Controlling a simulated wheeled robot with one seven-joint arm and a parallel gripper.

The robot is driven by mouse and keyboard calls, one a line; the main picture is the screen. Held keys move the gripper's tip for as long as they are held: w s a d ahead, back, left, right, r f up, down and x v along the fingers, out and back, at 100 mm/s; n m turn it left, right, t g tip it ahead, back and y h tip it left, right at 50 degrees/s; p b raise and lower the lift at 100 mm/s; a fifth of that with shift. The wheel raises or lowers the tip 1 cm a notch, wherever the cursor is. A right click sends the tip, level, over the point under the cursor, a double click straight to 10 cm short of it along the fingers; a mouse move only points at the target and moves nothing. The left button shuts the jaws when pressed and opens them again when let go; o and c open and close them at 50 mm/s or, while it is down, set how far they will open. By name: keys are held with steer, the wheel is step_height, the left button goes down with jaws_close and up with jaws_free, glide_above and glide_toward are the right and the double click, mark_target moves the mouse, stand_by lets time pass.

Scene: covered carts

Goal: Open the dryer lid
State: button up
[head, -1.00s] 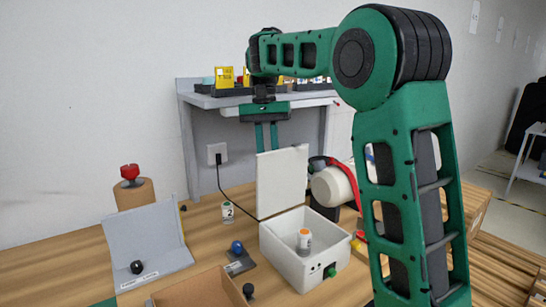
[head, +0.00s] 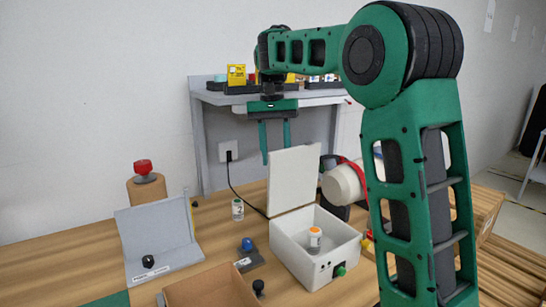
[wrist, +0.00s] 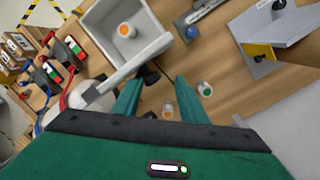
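The dryer is a white open-topped box (head: 345,247) on the wooden table, with a green knob on its front. Its white lid (head: 295,180) stands up at the rear edge, so the box is open. A white vial with an orange cap (head: 315,240) stands inside; it also shows in the wrist view (wrist: 126,30). My gripper (head: 276,142) points down, behind and above the lid. In the wrist view its fingers (wrist: 160,105) are apart with nothing between them. The lid (wrist: 110,75) lies beside the left finger; I cannot tell if they touch.
A green-capped vial (head: 238,209) stands left of the dryer. A blue-knobbed device (head: 247,244), a grey panel stand (head: 160,238), a red-knobbed cylinder (head: 146,187) and a cardboard box (head: 212,288) lie farther left. A grey shelf (head: 210,97) stands behind.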

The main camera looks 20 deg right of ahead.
steer(key=shift+d, duration=0.1)
step_height(320, 180, up, 7)
steer(key=w, duration=0.1)
steer(key=shift+r, duration=0.2)
steer(key=shift+w, duration=0.1)
steer(key=shift+c, duration=0.4)
